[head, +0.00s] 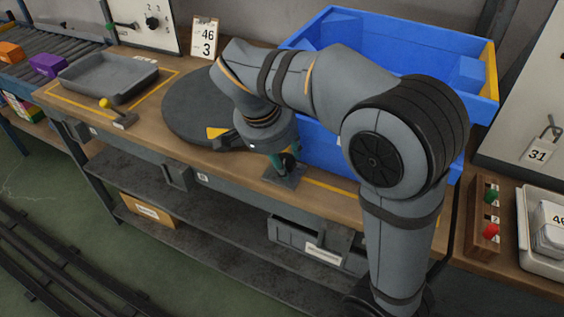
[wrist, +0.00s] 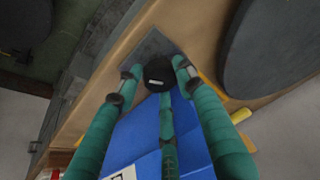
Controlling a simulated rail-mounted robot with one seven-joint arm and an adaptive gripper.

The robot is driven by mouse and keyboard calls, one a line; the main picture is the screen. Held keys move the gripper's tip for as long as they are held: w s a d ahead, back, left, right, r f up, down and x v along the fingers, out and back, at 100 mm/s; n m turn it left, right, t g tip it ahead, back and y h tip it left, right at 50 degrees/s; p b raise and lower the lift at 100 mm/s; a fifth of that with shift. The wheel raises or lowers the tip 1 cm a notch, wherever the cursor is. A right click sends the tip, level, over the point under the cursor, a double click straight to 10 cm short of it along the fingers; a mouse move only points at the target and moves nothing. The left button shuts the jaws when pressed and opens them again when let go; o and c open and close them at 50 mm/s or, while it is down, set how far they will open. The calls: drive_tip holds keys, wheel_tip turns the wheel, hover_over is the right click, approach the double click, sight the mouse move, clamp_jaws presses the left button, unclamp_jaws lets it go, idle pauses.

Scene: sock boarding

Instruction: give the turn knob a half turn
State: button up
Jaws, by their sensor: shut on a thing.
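The turn knob is a black round knob with a white mark on top (wrist: 158,74), standing on a square grey plate (wrist: 150,47) in the wrist view. The plate also shows at the front edge of the bench in the head view (head: 285,179). My gripper (head: 284,160) points down over it. Its teal fingers close around the knob from several sides, with the tips against its rim. In the head view the fingers and wrist hide most of the knob.
A dark round turntable (head: 190,108) lies left of my gripper. A large blue bin (head: 330,25) stands behind it. A small yellow-knobbed lever (head: 105,103) and a grey tray (head: 108,78) are farther left. A red and green button box (head: 486,215) is at right.

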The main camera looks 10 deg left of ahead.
drive_tip(key=shift+w+d+r+n, duration=0.15)
drive_tip(key=shift+w+n, duration=0.1)
drive_tip(key=shift+n, duration=0.45)
drive_tip(key=shift+r+y, duration=0.1)
drive_tip(key=shift+y, duration=0.2)
drive_tip(key=o, duration=0.9)
drive_tip(key=shift+o, duration=1.3)
drive_tip(key=shift+b, duration=0.3)
drive_tip(key=shift+s+f, duration=0.1)
drive_tip(key=shift+f, duration=0.1)
drive_tip(key=shift+r, duration=0.1)
drive_tip(key=v, duration=1.2)
drive_tip(key=shift+s, duration=0.15)
